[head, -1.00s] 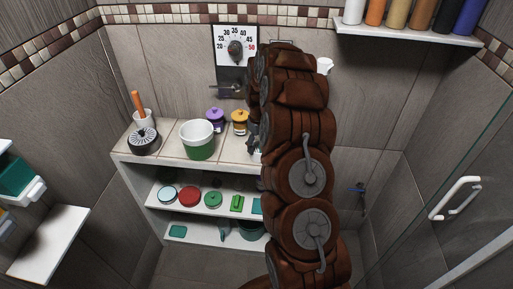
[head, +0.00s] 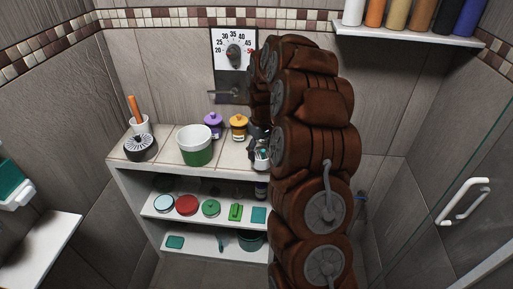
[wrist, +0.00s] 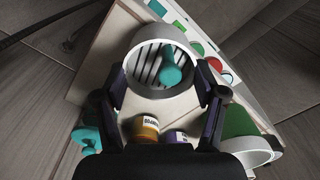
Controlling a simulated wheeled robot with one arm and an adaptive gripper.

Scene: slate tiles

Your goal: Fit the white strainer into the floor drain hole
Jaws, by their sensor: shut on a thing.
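The white strainer (wrist: 160,62) is a round white cup with a slotted, dark-striped face and a teal knob on it. In the wrist view it sits between the two fingers of my gripper (wrist: 163,92), which press on its sides. In the head view my gripper (head: 259,142) is at the right end of the counter top, partly behind my brown arm, with a small white part of the strainer (head: 262,155) showing below it. I do not see the floor drain hole in either view.
A glass door handle (head: 462,202) is at right. Some floor (head: 200,272) shows in front.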

